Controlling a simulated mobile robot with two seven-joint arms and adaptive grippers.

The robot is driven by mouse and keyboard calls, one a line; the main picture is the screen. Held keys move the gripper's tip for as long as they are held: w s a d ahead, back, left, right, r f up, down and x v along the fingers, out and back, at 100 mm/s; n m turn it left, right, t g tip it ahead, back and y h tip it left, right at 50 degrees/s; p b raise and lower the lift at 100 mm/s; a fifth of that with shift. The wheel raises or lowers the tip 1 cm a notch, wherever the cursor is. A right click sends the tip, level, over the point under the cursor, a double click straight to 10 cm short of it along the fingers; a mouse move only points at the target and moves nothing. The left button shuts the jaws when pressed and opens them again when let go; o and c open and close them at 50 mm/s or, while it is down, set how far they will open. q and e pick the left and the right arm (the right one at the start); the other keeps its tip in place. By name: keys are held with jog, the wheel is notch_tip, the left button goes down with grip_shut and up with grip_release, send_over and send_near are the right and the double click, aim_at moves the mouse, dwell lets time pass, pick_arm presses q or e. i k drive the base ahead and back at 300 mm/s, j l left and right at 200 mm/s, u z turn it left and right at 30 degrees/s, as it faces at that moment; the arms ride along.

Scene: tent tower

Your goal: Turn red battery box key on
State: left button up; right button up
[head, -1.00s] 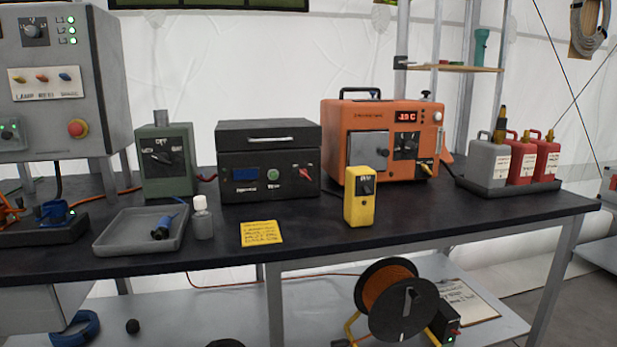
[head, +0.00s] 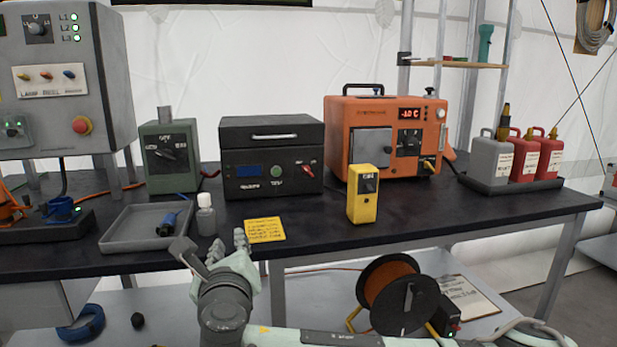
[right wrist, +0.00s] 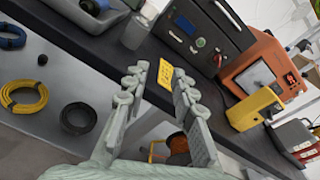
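The black box (head: 262,210) with a handle on its lid has a blue display, a green button and a red key switch (head: 308,169) on its front. It stands on the black table. The box (right wrist: 200,35) and its red knob (right wrist: 217,60) also show in the right wrist view. My right gripper (head: 212,250) is in front of the table's front edge, below and left of the black box, touching nothing. In the right wrist view the right gripper's (right wrist: 155,95) two fingers stand apart with nothing between them. My left gripper is not in view.
An orange unit (head: 345,140) and green box (head: 168,178) flank the black box. A cable reel (head: 405,300) sits below.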

aim_at(306, 168)
jog(key=i+l, duration=0.75)
jog(key=i, duration=0.1)
